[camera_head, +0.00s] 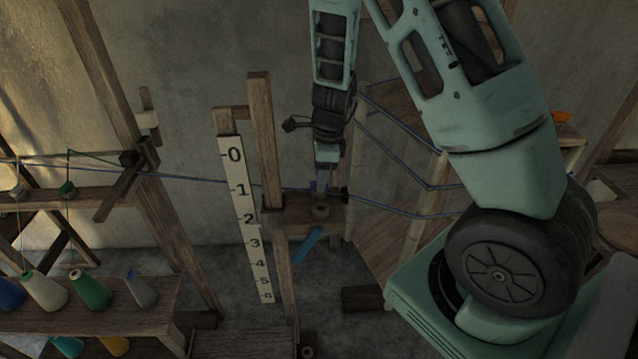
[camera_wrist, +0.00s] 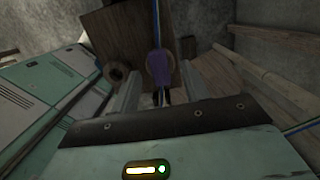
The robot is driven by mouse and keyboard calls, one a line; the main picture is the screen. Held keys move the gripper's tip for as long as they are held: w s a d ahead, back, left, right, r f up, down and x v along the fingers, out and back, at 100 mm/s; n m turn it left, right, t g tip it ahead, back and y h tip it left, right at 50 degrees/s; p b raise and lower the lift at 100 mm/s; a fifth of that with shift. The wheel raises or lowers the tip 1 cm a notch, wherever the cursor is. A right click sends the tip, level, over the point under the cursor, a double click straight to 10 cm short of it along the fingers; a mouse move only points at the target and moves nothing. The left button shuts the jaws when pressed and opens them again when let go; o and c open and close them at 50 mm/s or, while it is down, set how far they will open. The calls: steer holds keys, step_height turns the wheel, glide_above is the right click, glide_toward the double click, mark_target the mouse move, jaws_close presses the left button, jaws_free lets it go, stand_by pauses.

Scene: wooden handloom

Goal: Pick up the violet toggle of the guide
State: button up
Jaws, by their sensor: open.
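The violet toggle (camera_wrist: 159,63) shows in the wrist view against the wooden block of the guide (camera_wrist: 118,40), with a blue thread running above it. It lies between my gripper's two fingers (camera_wrist: 157,88), which stand apart on either side of it. In the head view my gripper (camera_head: 326,182) points down over the guide's wooden block (camera_head: 290,213). A small violet patch of the toggle (camera_head: 313,186) shows beside the fingers there; the rest is hidden. I cannot tell whether a finger touches it.
A numbered white scale (camera_head: 245,215) stands left of the guide by a wooden post (camera_head: 266,150). Blue threads (camera_head: 395,207) run right to a wooden frame (camera_head: 415,225). Thread cones (camera_head: 90,290) stand on a shelf at lower left.

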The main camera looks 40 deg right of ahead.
steer(key=shift+w+f, duration=0.1)
steer(key=shift+f, duration=0.6)
jaws_close()
